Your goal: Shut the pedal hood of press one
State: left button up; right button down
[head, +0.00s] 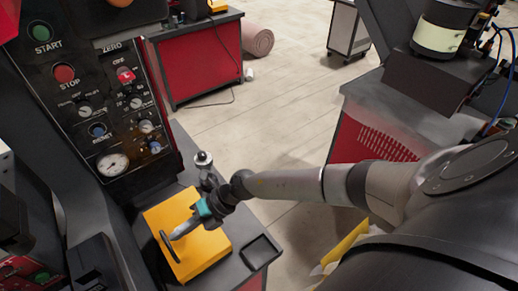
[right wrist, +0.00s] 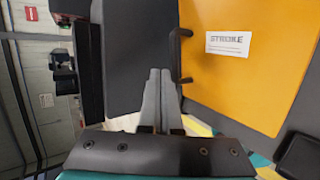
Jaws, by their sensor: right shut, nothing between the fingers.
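The yellow pedal hood (head: 205,250) sits on the grey top of the press in the lower middle of the head view. It has a black bar handle (head: 166,248). My right gripper (head: 174,237) is shut and empty, its fingertips over the hood close to the handle. In the right wrist view the shut fingers (right wrist: 160,73) point alongside the handle (right wrist: 182,55), left of the hood's yellow face (right wrist: 250,80) with its white label. I cannot tell whether the fingers touch the handle, or how far the hood is open. My left gripper is not in view.
A control panel (head: 105,120) with buttons, dials and a gauge stands left of the hood. A small black square recess (head: 261,251) lies to its right.

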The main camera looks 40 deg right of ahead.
aim_at(172, 251)
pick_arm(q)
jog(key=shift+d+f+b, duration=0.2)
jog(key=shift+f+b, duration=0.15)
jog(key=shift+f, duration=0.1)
pick_arm(e)
jog(key=shift+s+x, duration=0.2)
jog(key=shift+x, duration=0.6)
jog(key=shift+s+x, duration=0.15)
jog(key=shift+x, duration=0.65)
jog(key=shift+s+x, duration=0.2)
jog(key=shift+x, duration=0.6)
jog(key=shift+a, duration=0.1)
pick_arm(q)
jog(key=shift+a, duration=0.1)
